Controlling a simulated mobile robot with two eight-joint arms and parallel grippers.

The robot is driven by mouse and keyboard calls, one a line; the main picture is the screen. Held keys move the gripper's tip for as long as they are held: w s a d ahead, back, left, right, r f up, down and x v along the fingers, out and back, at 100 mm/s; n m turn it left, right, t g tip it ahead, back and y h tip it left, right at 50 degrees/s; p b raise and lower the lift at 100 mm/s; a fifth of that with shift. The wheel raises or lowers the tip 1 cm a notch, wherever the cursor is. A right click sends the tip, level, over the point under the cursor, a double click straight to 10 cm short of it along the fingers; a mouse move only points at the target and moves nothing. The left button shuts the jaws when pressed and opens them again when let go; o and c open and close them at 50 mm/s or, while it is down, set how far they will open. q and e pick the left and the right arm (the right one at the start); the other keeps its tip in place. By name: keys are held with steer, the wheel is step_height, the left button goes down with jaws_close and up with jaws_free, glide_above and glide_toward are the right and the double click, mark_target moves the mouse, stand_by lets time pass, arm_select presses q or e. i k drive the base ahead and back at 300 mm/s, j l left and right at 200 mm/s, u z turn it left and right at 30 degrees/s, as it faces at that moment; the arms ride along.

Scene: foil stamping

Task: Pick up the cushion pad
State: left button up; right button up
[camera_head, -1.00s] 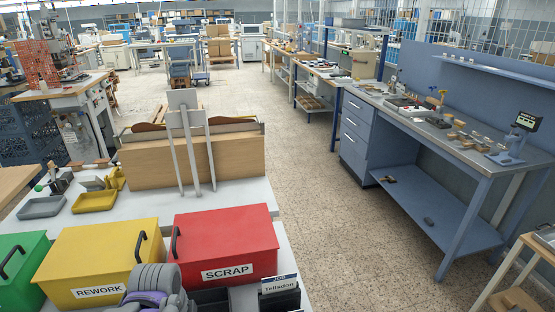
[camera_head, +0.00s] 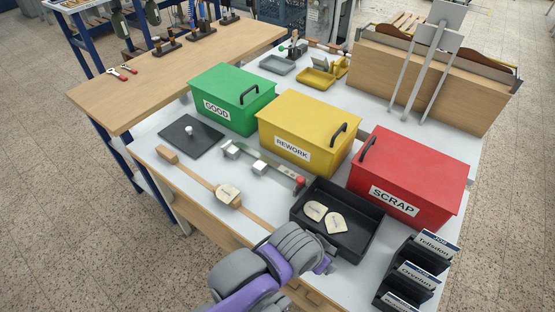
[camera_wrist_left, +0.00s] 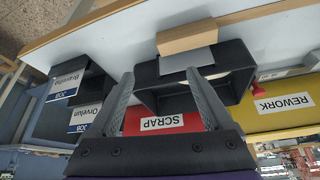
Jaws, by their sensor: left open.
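In the left wrist view my left gripper (camera_wrist_left: 160,76) is open. A wooden block with a grey face (camera_wrist_left: 188,40) shows just beyond its fingers, with the black tray (camera_wrist_left: 229,90) behind; nothing is clearly held. My right gripper is not in view.
Green (camera_head: 234,92), yellow (camera_head: 312,126) and red (camera_head: 412,168) bins stand behind. The black tray (camera_head: 364,245) holds two wooden tags. Job card holders (camera_head: 420,270) stand at right. A wooden strip (camera_head: 200,183) with a tag lies along the front.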

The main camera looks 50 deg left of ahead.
mark_target(227, 193)
steer(key=u, duration=2.3)
steer(key=i+j, duration=0.5)
steer(key=j, duration=0.25)
steer(key=i+j+z, duration=0.1)
steer(key=z, duration=0.25)
steer(key=j+z, duration=0.35)
steer(key=i+j+z, duration=0.1)
steer(key=z, duration=1)
